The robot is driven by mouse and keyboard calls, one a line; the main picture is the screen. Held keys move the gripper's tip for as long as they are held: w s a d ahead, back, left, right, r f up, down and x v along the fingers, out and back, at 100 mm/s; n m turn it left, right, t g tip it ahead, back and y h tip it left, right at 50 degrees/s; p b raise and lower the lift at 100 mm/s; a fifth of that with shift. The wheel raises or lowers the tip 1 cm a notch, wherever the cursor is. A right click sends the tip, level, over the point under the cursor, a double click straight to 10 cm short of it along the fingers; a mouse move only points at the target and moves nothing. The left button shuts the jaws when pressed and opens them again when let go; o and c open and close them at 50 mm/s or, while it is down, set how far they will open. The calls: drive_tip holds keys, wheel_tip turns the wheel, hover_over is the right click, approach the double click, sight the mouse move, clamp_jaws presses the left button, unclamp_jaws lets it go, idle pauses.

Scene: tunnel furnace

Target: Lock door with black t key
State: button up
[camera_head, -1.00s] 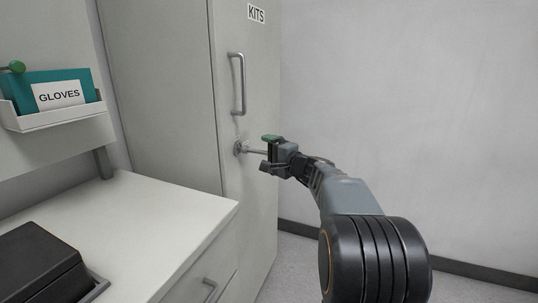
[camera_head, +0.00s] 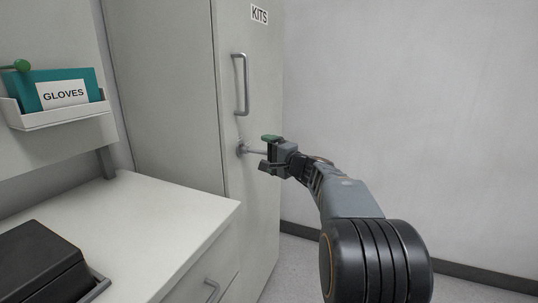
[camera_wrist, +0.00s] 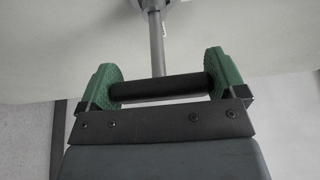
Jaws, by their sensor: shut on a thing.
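The cabinet door (camera_head: 248,200) marked KITS appears closed. A round metal lock (camera_head: 242,149) sits below its handle (camera_head: 240,84). The black T key has a grey shaft (camera_head: 256,152) that reaches from the lock to my gripper (camera_head: 267,153). In the wrist view the black crossbar of the black T key (camera_wrist: 158,87) lies level between my gripper's green finger pads (camera_wrist: 160,88), and its shaft runs up to the lock (camera_wrist: 152,3). My gripper is shut on the crossbar. How deep the shaft sits in the lock is hidden.
A white counter (camera_head: 150,210) with a drawer stands at the left, with a black case (camera_head: 38,262) on it. A teal GLOVES box (camera_head: 62,90) sits in a wall holder above. Open floor and a bare wall lie to the right.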

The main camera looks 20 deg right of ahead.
drive_tip(key=shift+w+a+b, duration=0.2)
drive_tip(key=shift+a+b, duration=0.05)
drive_tip(key=shift+b, duration=0.1)
drive_tip(key=shift+w, duration=0.1)
drive_tip(key=shift+r+m+g+p, duration=0.1)
drive_tip(key=shift+m+g+p, duration=0.4)
drive_tip(key=shift+m+p, duration=1.35)
drive_tip(key=shift+g+p, duration=0.3)
drive_tip(key=shift+p, duration=1.45)
drive_tip(key=shift+p, duration=0.45)
drive_tip(key=shift+m+g+p, duration=0.4)
drive_tip(key=shift+m+p, duration=0.25)
drive_tip(key=shift+p, duration=1)
drive_tip(key=shift+m+g+p, duration=0.4)
drive_tip(key=shift+m+p, duration=0.4)
drive_tip(key=shift+p, duration=1.05)
